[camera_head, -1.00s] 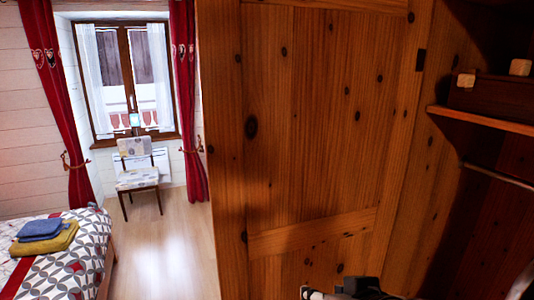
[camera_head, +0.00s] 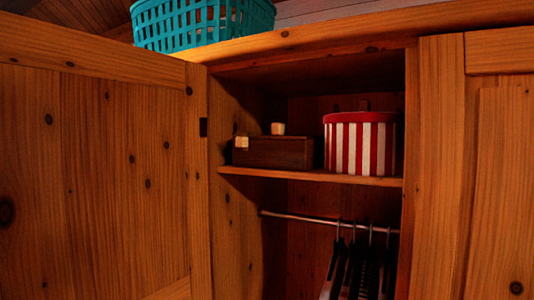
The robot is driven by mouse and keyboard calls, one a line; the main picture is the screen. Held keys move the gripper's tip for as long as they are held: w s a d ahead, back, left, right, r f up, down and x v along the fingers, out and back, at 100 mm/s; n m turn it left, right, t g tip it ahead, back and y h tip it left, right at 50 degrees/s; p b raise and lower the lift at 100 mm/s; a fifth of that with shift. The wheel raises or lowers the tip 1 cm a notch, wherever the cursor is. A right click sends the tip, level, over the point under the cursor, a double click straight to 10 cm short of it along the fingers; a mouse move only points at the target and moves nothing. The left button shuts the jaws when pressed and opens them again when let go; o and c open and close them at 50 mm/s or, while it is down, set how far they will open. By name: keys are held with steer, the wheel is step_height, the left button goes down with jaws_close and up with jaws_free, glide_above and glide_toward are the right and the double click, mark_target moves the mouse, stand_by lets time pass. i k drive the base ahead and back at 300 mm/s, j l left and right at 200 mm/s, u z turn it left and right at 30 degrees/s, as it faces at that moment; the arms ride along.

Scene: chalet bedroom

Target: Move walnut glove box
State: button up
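The walnut glove box (camera_head: 279,153) is a low dark-brown box on the upper shelf (camera_head: 310,178) inside the open wardrobe, at the left end of the shelf. A small pale block (camera_head: 241,143) shows at its front left, and another pale block (camera_head: 278,129) shows at its top. I cannot tell whether these are parts of the box or separate pieces. My gripper is not in view.
A red-and-white striped round box (camera_head: 360,143) stands right of the glove box on the shelf. Below, a rail (camera_head: 310,218) carries several hangers with dark clothes (camera_head: 355,270). A teal basket (camera_head: 205,24) sits on top. The open door (camera_head: 100,170) fills the left; a wooden panel (camera_head: 495,180) stands right.

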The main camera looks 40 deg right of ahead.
mark_target(279, 155)
steer(key=j+z, duration=0.1)
steer(key=z, duration=0.3)
steer(key=j+z, duration=0.1)
steer(key=z, duration=0.3)
steer(key=j+z, duration=0.1)
steer(key=z, duration=0.3)
